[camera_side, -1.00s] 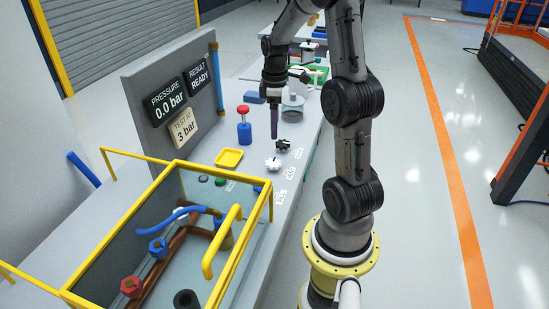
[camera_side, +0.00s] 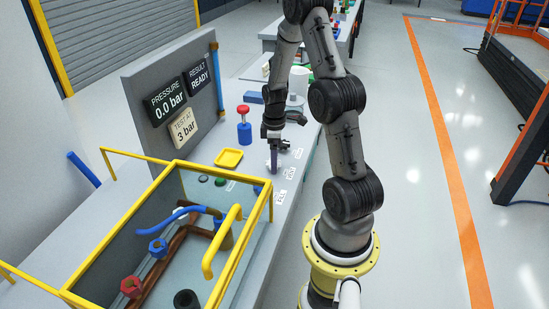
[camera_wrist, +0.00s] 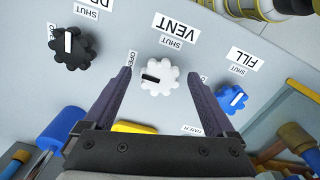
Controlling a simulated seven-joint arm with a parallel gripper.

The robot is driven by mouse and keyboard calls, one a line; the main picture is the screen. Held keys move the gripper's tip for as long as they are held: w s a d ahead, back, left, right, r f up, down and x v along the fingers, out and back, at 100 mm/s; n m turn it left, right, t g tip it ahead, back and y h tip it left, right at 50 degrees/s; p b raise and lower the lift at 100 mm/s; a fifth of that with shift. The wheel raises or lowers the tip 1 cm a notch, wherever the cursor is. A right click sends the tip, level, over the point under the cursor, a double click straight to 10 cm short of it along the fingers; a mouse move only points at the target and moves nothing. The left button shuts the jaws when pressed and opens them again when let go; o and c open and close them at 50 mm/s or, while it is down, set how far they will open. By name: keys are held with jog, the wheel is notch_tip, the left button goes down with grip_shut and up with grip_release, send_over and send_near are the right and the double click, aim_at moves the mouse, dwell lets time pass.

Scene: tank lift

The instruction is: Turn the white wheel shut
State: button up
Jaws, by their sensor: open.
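The white wheel (camera_wrist: 160,76) sits on the grey bench top in the wrist view, beside the VENT label. Its black mark points left, towards the OPEN side, with the SHUT label above the wheel. My gripper (camera_side: 273,164) is open and points down over the wheel. In the wrist view its two dark fingers lie on either side of the wheel with gaps showing; whether they are down at its height I cannot tell. In the side view the gripper mostly hides the wheel.
In the wrist view a black wheel (camera_wrist: 72,45) is to the left and a blue wheel (camera_wrist: 232,98) by the FILL label is to the right. A yellow tray (camera_side: 229,158) and a red-topped blue post (camera_side: 244,127) stand nearby. A yellow-framed tank (camera_side: 180,168) is in front.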

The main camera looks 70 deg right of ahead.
jog(key=shift+c, duration=0.2)
jog(key=c, duration=1.3)
jog(key=m, duration=0.4)
jog(key=shift+a+m, duration=0.1)
jog(key=shift+m, duration=0.2)
jog(key=m, duration=0.4)
jog(key=shift+m, duration=0.3)
jog(key=m, duration=0.4)
jog(key=shift+w+a, duration=0.1)
jog(key=shift+w+r+m, duration=0.1)
jog(key=shift+m, duration=2.3)
